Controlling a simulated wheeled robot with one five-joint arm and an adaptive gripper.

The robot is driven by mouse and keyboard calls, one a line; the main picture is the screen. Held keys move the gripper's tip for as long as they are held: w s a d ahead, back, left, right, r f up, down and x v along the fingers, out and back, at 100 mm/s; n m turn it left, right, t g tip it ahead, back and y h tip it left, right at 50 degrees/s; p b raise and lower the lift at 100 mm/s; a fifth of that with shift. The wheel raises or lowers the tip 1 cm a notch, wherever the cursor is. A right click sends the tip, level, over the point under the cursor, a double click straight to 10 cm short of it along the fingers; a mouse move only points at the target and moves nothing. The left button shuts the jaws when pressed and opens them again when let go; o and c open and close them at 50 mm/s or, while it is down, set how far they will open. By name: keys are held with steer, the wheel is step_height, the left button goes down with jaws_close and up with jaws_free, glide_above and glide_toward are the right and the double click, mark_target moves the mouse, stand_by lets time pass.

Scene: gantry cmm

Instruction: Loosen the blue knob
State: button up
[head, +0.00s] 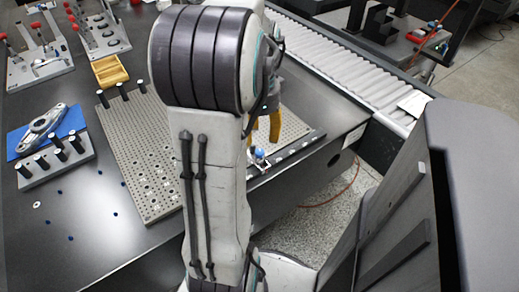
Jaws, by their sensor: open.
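A small blue knob (259,154) sits on a light fitting near the front right edge of the perforated plate (137,152), just right of my arm. My gripper (266,128) shows only in part, with orange-yellow fingers pointing down behind my arm. In the picture it is just above the knob, and I see no contact. The gripper is open and nothing shows in it. My arm hides much of the gripper and the middle of the plate.
A blue mat (74,119) with a grey metal part lies at the left, beside a block with several black pegs (57,170). A yellow tray (109,71) and red-knobbed clamp fixtures (40,62) stand behind. A roller conveyor (345,62) runs along the right.

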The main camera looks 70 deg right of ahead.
mark_target(259, 151)
steer(key=m, duration=0.4)
steer(key=d+m, duration=0.1)
steer(key=m, duration=0.1)
steer(key=shift+h, duration=0.3)
steer(key=m, duration=0.3)
steer(key=shift+f+m, duration=0.1)
steer(key=shift+m, duration=0.2)
steer(key=shift+f+b, duration=1.15)
steer(key=shift+f, duration=2.45)
jaws_close()
